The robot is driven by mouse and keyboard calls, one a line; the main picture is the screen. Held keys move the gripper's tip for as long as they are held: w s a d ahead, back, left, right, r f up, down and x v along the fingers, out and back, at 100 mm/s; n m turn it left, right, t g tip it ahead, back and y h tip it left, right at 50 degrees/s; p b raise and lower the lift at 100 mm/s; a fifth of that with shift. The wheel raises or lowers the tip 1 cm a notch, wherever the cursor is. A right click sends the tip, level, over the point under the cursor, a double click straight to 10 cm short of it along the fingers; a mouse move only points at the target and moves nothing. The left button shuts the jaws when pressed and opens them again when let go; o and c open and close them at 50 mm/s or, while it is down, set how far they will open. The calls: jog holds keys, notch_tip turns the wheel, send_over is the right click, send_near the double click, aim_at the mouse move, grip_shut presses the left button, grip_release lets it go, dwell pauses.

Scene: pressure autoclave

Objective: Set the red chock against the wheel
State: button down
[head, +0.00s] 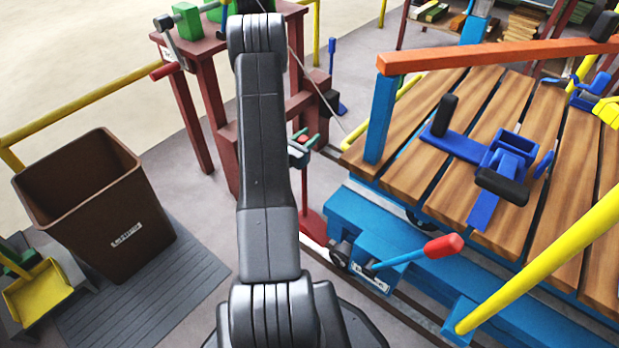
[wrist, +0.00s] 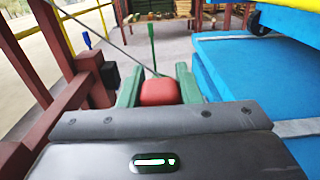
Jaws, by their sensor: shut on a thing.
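My gripper (wrist: 159,88) has green fingers shut on a red block, which I take to be the red chock (wrist: 160,93). In the head view my gripper (head: 304,141) is small and partly hidden beyond my arm, held above the floor left of the blue cart (head: 375,232). The chock is hard to make out there. A dark wheel (head: 340,255) shows low at the cart's near left corner, beside the rail. The chock is apart from this wheel.
A red-handled lever (head: 443,246) sticks out at the cart's side. A brown bin (head: 95,205) stands at left.

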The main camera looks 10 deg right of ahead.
notch_tip(320, 180, down, 11)
jog(key=b, duration=0.3)
jog(key=shift+f, duration=0.1)
jog(key=c, duration=1)
grip_release()
jog(key=shift+b, duration=0.3)
jog(key=shift+c, duration=0.2)
jog(key=p+v, duration=0.2)
jog(key=v, duration=1)
jog(key=shift+p, duration=0.3)
jog(key=shift+s, duration=0.1)
